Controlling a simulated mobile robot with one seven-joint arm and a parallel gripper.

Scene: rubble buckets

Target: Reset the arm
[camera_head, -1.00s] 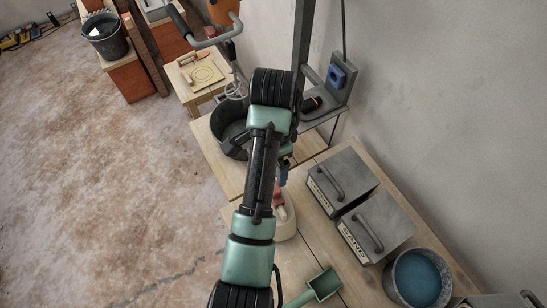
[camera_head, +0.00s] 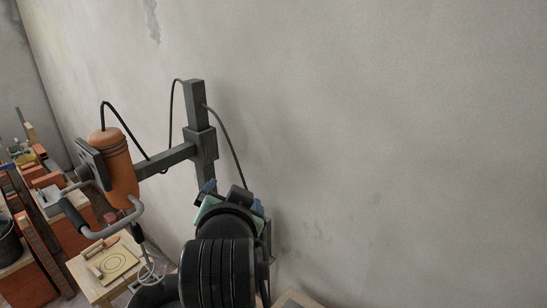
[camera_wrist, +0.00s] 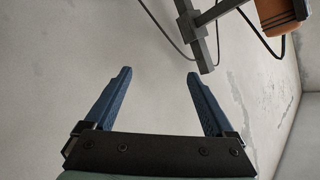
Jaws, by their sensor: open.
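My gripper (camera_wrist: 158,80) shows in the wrist view with two blue fingers spread wide apart and nothing between them. It points at the bare grey wall. In the head view my gripper (camera_head: 232,196) is partly hidden behind my own dark arm links, low in the middle of the picture, in front of the wall.
A dark stand (camera_head: 200,135) carries an orange drill-like machine (camera_head: 119,178) with a grey handle, left of my arm; the machine also shows upper right in the wrist view (camera_wrist: 278,14). A wooden table (camera_head: 105,265) stands lower left. The wall (camera_head: 400,130) to the right is bare.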

